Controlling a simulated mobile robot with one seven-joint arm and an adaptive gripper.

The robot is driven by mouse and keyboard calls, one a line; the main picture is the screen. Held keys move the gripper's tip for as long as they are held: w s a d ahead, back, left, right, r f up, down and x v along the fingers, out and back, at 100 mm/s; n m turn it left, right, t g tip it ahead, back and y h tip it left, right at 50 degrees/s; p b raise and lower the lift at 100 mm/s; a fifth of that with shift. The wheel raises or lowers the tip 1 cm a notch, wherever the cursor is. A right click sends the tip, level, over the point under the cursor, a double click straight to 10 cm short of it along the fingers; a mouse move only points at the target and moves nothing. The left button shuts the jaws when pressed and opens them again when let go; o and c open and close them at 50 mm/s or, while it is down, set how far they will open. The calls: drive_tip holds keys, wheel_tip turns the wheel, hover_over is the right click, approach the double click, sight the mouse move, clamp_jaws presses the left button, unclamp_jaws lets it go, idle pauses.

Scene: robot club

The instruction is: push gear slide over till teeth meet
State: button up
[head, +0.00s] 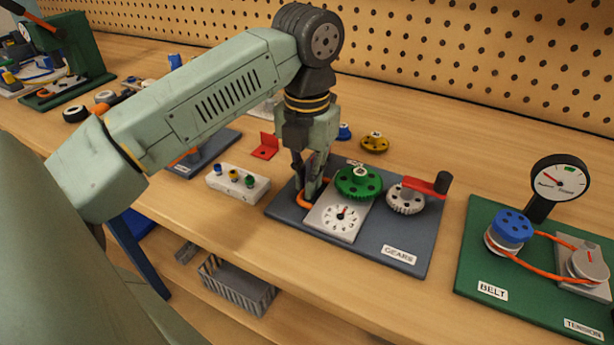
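The gear slide is a light grey plate (322,221) with a dial (342,222) on it, on the dark gears board (395,242). A green gear (358,183) stands at the slide's far end. A whitish gear (405,199) with a red crank arm (424,184) and black knob is to its right. Their edges look very close; I cannot tell whether the teeth touch. An orange loop handle (303,201) is at the slide's left side. My gripper (312,194) points down at this handle, its fingers beside or over it. Whether they grip it is unclear.
A white block with coloured pegs (238,184) and a red bracket (265,147) lie to the left. Yellow (374,144) and blue (344,132) gears lie behind the board. A green belt board (480,262) with a gauge stands right. A pegboard closes the back.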

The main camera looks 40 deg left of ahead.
clamp_jaws()
idle(0.3)
drive_tip(key=shift+w+d+f+b, duration=0.15)
drive_tip(key=shift+d+b, duration=0.45)
drive_tip(key=shift+b, duration=0.05)
drive_tip(key=shift+o, duration=1.7)
unclamp_jaws()
drive_tip(key=shift+r, duration=0.2)
wheel_tip(320, 180, up, 7)
drive_tip(key=shift+r, duration=0.2)
